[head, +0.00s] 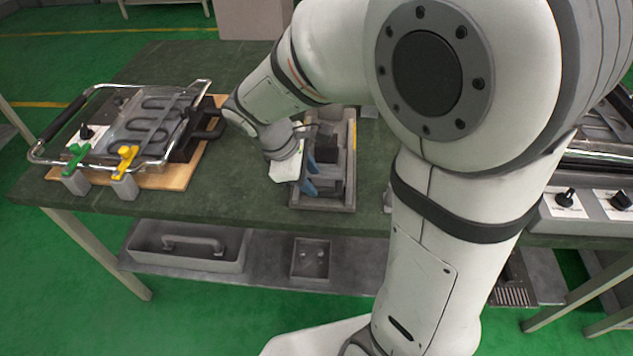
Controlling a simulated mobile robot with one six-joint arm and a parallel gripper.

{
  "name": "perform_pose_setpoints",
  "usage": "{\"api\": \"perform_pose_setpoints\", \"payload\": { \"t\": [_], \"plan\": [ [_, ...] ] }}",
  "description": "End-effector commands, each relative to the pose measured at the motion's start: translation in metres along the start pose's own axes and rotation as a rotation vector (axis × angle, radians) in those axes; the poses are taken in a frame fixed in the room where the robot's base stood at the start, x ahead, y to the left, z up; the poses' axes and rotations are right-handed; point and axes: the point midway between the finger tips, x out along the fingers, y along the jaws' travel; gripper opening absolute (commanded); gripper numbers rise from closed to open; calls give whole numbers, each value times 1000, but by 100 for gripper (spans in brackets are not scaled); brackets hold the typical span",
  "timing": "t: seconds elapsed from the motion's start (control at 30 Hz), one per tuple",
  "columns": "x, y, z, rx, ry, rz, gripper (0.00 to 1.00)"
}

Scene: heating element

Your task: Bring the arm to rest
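My white arm reaches from the lower right, up and over the green table (95,190). Its wrist bends down at the middle of the table. My gripper (308,187), with blue fingertips, is over or inside the left part of a grey tray (322,203). The fingers are small here and partly hidden by the wrist, so I cannot tell whether they are open or shut, or whether they touch anything. Dark blocks (328,152) lie in the tray beside the gripper.
On the left, a heating element device (150,125) with a metal handle frame sits on a wooden board (180,178), with green (75,157) and yellow (126,160) clamps at its front. Another device with black knobs (565,197) stands at the right. A lower shelf holds a grey bin (185,262).

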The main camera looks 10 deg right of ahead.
Motion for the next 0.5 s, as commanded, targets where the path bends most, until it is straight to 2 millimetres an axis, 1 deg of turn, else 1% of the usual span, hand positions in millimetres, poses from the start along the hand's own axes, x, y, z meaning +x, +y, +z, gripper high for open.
{"api": "perform_pose_setpoints", "payload": {
  "t": [0.03,0.2,0.5],
  "plan": [
    [-8,1,0,0,1,1,36],
    [-20,1,0,0,0,0,36],
    [-20,1,0,0,-1,-1,36]
  ]
}}
